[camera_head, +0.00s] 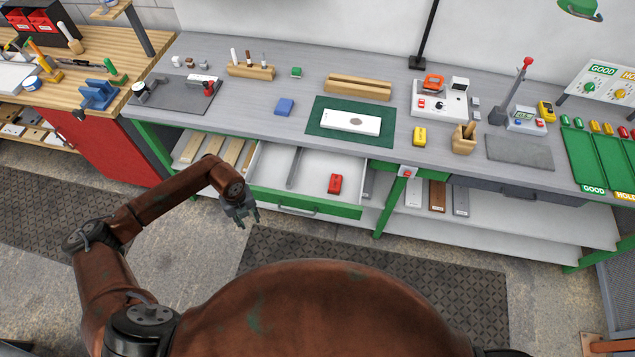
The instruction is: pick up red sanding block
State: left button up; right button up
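A small red sanding block (335,184) lies in the open drawer (310,164) under the bench, toward the drawer's right side. A long dark strip lies in the same drawer to the left of the block. My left gripper (244,219) hangs in front of the drawer's left end, to the left of and nearer than the block, apart from it. Its fingers point down and look spread with nothing between them, though they are small here. My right gripper is not in this view.
The grey bench top (240,100) carries a green mat (318,117) with a white board (350,122), a blue block (284,106), a yellow block (419,136) and a wooden brush holder (464,140). The green drawer front (320,206) stands out from the bench. Floor mats lie below.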

aim_at(336, 180)
jog(key=u, duration=0.65)
jog(key=i, duration=0.55)
jog(key=z, duration=1.95)
